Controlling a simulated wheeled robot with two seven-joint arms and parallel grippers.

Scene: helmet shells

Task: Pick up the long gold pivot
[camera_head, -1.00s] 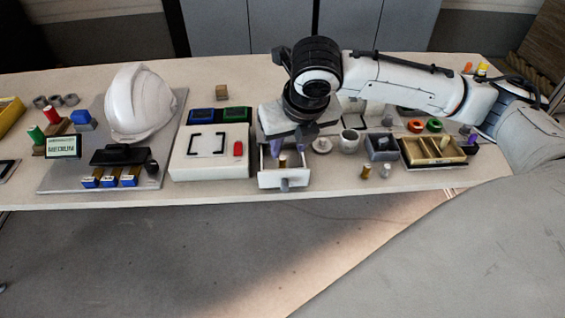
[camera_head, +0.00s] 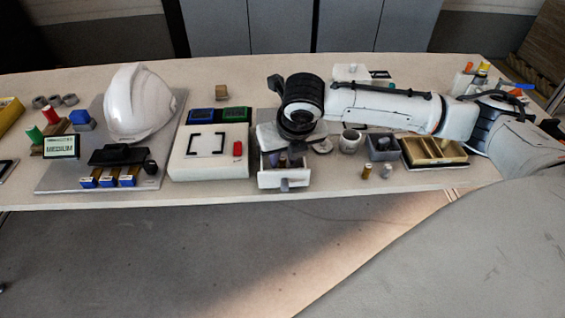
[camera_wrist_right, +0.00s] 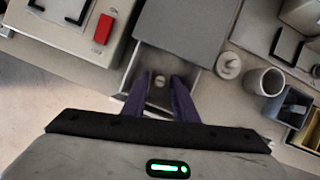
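An open drawer (camera_head: 283,181) sticks out from a small grey unit. My right gripper (camera_wrist_right: 162,78) points down into it, with its two purple fingers apart. A small round pivot top (camera_wrist_right: 158,82) lies between the fingers in the right wrist view; its length and colour are unclear there. In the head view a gold-brown pivot (camera_head: 283,161) shows faintly inside the drawer, partly hidden by my right wrist. Another small gold pivot (camera_head: 366,172) stands on the table to the right of the drawer. My left gripper is out of view.
A white case with a red switch (camera_head: 238,149) stands left of the drawer. A white cup (camera_head: 350,141), a grey bin (camera_head: 382,155) and a tan divided tray (camera_head: 434,163) are to the right. A white helmet (camera_head: 137,104) sits farther left.

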